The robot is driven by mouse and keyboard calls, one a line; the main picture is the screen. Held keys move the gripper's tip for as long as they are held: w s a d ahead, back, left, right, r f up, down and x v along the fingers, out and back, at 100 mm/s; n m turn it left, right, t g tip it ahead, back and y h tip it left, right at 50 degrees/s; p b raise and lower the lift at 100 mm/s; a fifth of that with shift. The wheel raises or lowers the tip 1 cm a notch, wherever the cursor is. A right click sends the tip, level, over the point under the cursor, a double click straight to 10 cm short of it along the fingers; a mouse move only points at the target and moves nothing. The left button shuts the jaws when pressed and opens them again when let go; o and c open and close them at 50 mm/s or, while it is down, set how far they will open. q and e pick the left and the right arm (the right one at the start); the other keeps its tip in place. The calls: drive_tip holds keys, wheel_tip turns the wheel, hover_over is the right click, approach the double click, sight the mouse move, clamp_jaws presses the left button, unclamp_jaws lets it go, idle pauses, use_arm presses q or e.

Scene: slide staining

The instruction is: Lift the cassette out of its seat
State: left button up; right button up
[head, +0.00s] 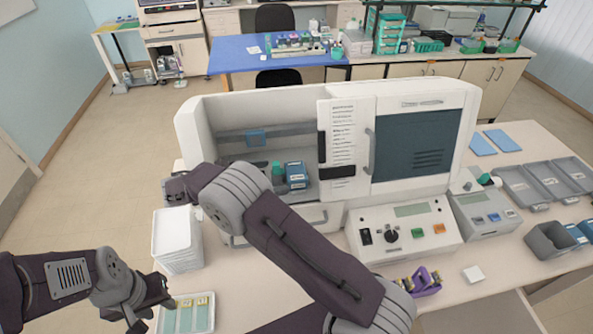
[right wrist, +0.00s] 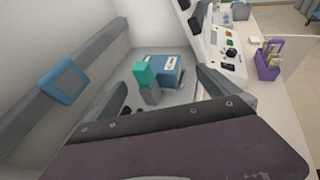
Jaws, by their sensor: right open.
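The blue box with a white label, which looks like the cassette (head: 296,175), stands in the open bay of the white machine (head: 190,130). It also shows in the right wrist view (right wrist: 174,70). A green-capped grey piece (head: 278,172) stands just left of it and partly covers it in the right wrist view. My right gripper (right wrist: 163,98) is open and empty, its fingers apart on either side of the box in that view but not touching it. In the head view it is at the bay's left front. My left gripper (head: 150,305) is open and empty, low at the left by a slide tray.
The sliding door panel (head: 345,145) bounds the bay on the right. A purple rack (head: 425,281) stands front right.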

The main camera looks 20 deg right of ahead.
sight(292, 173)
drive_tip(key=shift+s+d+p, duration=0.15)
drive_tip(key=shift+d+p, duration=0.5)
drive_tip(key=shift+p, duration=0.2)
drive_tip(key=shift+d+f, duration=0.15)
drive_tip(key=shift+d, duration=0.1)
drive_tip(key=shift+d+f, duration=0.15)
drive_tip(key=shift+f, duration=0.05)
drive_tip(key=shift+w+d+p, duration=0.2)
drive_tip(key=shift+d+p, duration=0.1)
drive_tip(key=shift+p, duration=0.05)
drive_tip(key=p+x, duration=0.3)
drive_tip(key=x, duration=0.1)
drive_tip(key=shift+w+d+r, duration=0.1)
drive_tip(key=shift+w+d, duration=0.15)
drive_tip(key=shift+d, duration=0.05)
drive_tip(key=shift+d+f, duration=0.25)
use_arm(q)
drive_tip(key=r, duration=0.3)
drive_tip(key=a+r, duration=0.1)
drive_tip(key=r, duration=0.1)
drive_tip(key=shift+s+r, duration=0.25)
drive_tip(key=shift+r, duration=0.1)
use_arm(e)
drive_tip(key=c, duration=1.3)
